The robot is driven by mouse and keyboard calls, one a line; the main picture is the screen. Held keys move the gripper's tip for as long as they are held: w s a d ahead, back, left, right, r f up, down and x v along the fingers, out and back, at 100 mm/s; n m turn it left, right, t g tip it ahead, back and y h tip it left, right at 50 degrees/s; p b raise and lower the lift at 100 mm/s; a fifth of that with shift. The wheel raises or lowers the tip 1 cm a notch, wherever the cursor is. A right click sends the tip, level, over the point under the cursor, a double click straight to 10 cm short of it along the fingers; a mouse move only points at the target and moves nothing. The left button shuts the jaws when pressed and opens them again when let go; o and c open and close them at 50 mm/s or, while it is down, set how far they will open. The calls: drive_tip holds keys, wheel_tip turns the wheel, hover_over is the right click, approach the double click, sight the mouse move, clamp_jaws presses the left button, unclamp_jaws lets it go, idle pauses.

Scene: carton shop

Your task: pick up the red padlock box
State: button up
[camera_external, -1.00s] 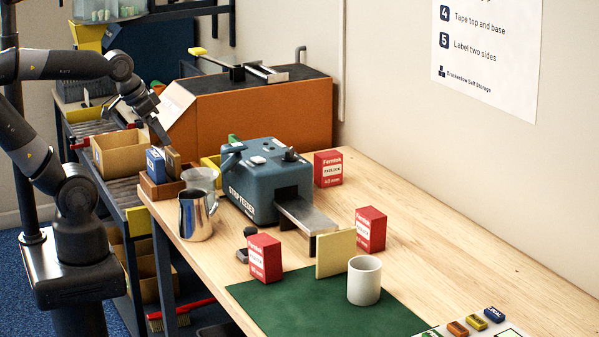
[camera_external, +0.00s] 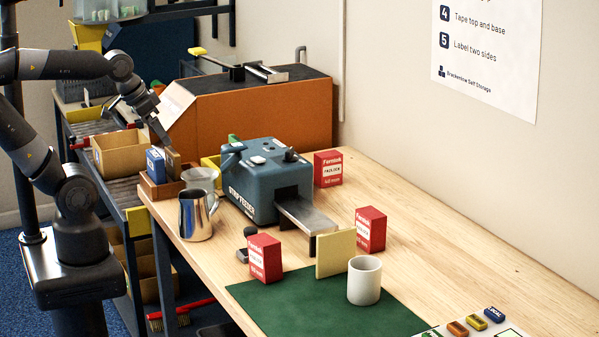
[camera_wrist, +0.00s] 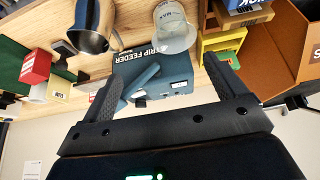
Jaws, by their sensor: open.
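Three red padlock boxes stand upright on the wooden bench in the external view. One (camera_external: 265,259) is at the left edge of the green mat, one (camera_external: 371,230) is to the right behind a cream block, and one (camera_external: 328,169) is at the back beyond the strip feeder. One red box (camera_wrist: 36,66) shows at the left edge of the wrist view; which one is unclear. My gripper (camera_external: 161,138) is open and empty, up left of the strip feeder and apart from all red boxes. In the wrist view its fingers (camera_wrist: 163,74) are spread with nothing held between them.
The blue-grey strip feeder (camera_external: 252,193), steel jug (camera_external: 194,218) and clear cup (camera_external: 201,179) stand between my gripper and the boxes. A cream block (camera_external: 335,254) and white mug (camera_external: 364,281) stand by the green mat (camera_external: 302,310).

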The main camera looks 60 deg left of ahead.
wheel_tip(320, 180, up, 5)
drive_tip(key=n+g, duration=0.1)
hover_over(260, 243)
drive_tip(key=s+a, duration=0.1)
drive_tip(key=s, duration=0.2)
drive_tip(key=f, duration=0.5)
drive_tip(key=w+f, duration=0.1)
drive_tip(key=f, duration=1)
drive_tip(key=shift+w+d+f, duration=0.25)
drive_tip(key=shift+d+f, duration=0.05)
drive_tip(key=shift+f, duration=0.05)
drive_tip(key=shift+d+x, duration=0.2)
drive_tip(key=shift+x, duration=2.95)
drive_tip(key=shift+w, duration=0.1)
